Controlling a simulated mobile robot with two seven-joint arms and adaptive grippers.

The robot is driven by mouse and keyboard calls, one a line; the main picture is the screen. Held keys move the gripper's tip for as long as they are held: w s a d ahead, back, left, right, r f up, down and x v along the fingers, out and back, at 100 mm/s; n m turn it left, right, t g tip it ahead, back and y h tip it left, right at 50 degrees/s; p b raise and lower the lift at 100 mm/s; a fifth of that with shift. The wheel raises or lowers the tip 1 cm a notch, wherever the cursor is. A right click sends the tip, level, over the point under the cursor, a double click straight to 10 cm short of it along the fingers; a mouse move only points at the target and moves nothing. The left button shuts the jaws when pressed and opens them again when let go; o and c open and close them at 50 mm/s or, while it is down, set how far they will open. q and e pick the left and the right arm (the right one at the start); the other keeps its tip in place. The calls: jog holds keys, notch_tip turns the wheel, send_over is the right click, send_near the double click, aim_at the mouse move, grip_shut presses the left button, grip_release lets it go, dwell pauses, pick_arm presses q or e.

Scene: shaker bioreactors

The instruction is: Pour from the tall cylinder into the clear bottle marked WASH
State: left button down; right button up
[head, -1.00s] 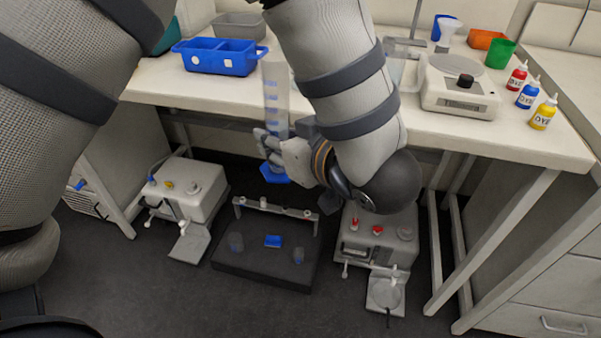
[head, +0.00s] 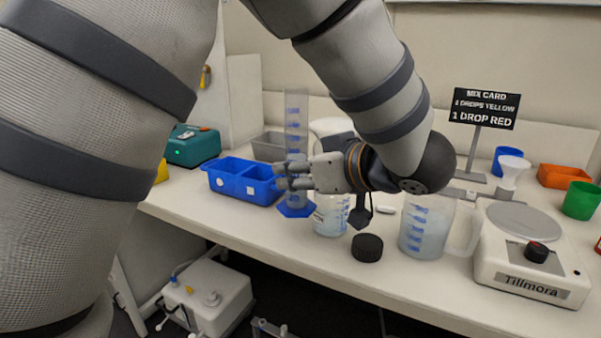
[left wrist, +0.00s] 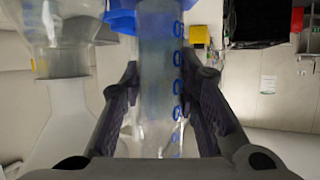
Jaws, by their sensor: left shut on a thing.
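The tall clear cylinder (head: 296,130) has blue marks and a blue foot (head: 295,210), and it stands about upright in the head view. My left gripper (head: 285,180) is shut around its lower part. The left wrist view shows the cylinder (left wrist: 160,75) between both fingers. I cannot tell whether its foot touches the bench. A clear bottle (head: 331,218) with pale contents is just right of the foot, its upper part hidden behind my gripper. No WASH lettering is readable on it. My right gripper is not in view.
A black cap (head: 367,248) lies in front of the bottle. A clear jug (head: 425,228) and a scale (head: 530,255) stand to the right. A blue two-part bin (head: 243,182) is left of the cylinder. A sign (head: 485,108) stands behind.

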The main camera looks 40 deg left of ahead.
pick_arm(q)
jog(key=shift+s+a+f, duration=0.1)
jog(key=shift+s+f, duration=0.55)
jog(key=shift+s, duration=0.1)
jog(key=shift+s+a+f+m+g, duration=0.1)
jog(key=shift+s+f+m+g, duration=0.1)
jog(key=shift+f, duration=0.25)
jog(key=shift+s+f+m+g, duration=0.1)
jog(key=shift+f+m+g, duration=0.1)
jog(key=shift+f, duration=0.2)
jog(key=shift+s+a+f+m, duration=0.1)
jog(key=shift+s+f+m, duration=0.2)
jog(key=shift+f, duration=0.35)
jog(key=shift+s+r+m+g, duration=0.5)
jog(key=shift+s+m, duration=0.1)
jog(key=shift+s, duration=0.45)
notch_tip(320, 180, up, 13)
jog(key=m+g+y, duration=0.3)
jog(key=m+y, duration=0.2)
jog(key=m, duration=0.5)
send_over(285, 210)
jog(key=s+a, duration=0.2)
jog(key=s, duration=0.3)
jog(key=shift+s+d+f, duration=0.1)
jog(key=shift+d+f, duration=0.05)
jog(key=shift+d, duration=0.05)
jog(key=shift+r+m, duration=0.2)
jog(key=shift+m, duration=0.1)
